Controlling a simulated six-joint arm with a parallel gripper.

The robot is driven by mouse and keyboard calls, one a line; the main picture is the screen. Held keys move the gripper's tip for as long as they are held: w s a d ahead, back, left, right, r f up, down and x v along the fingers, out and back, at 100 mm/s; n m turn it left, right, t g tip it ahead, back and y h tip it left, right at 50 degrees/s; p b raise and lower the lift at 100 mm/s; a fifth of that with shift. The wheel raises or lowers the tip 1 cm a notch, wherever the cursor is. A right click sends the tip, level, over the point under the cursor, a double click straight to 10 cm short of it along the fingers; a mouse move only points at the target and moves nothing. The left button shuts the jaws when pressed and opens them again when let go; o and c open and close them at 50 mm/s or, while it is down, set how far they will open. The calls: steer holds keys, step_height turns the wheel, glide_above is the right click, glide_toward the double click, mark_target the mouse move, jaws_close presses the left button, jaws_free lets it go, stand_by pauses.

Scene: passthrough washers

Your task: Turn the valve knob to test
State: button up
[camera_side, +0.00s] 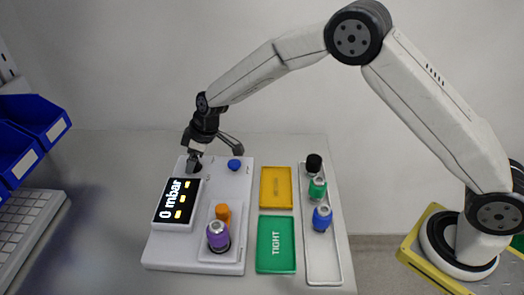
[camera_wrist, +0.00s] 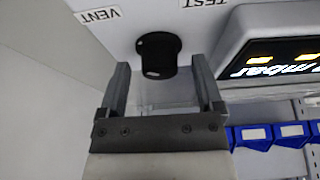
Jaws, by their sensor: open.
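The black valve knob (camera_wrist: 157,50) stands on the white panel in the wrist view, with a small pale mark on its end. The VENT label (camera_wrist: 98,15) is to its left and the TEST label (camera_wrist: 203,3) to its right; which one the knob points at I cannot tell. My gripper (camera_wrist: 160,65) is open, with one finger on each side of the knob, apparently not touching it. In the side view my gripper (camera_side: 194,163) is low over the back left of the white test unit (camera_side: 196,262) and mostly hides the knob. The display (camera_side: 178,203) reads 0 mbar.
A blue button (camera_side: 234,164) is right of my gripper. A purple part (camera_side: 217,236) and an orange one (camera_side: 223,213) stand at the unit's front. A yellow tray (camera_side: 276,205), a green TIGHT tray (camera_side: 265,246) and a white rack (camera_side: 323,268) lie right. Blue bins (camera_side: 42,118) are left.

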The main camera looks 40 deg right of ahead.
jaws_close()
steer(key=shift+m+h, duration=0.3)
steer(key=shift+m, duration=0.4)
steer(key=shift+s+a+m+t+h, duration=0.1)
steer(key=shift+m+t+h, duration=0.35)
steer(key=shift+m, duration=1.15)
steer(key=shift+m+h, duration=0.85)
steer(key=shift+m, duration=1.35)
steer(key=m+h, duration=0.1)
steer(key=m, duration=0.3)
steer(key=shift+a+h, duration=0.15)
steer(key=shift+h, duration=0.25)
steer(key=shift+m+g+h, duration=0.45)
steer(key=shift+m+h, duration=0.25)
steer(key=shift+m, duration=1.8)
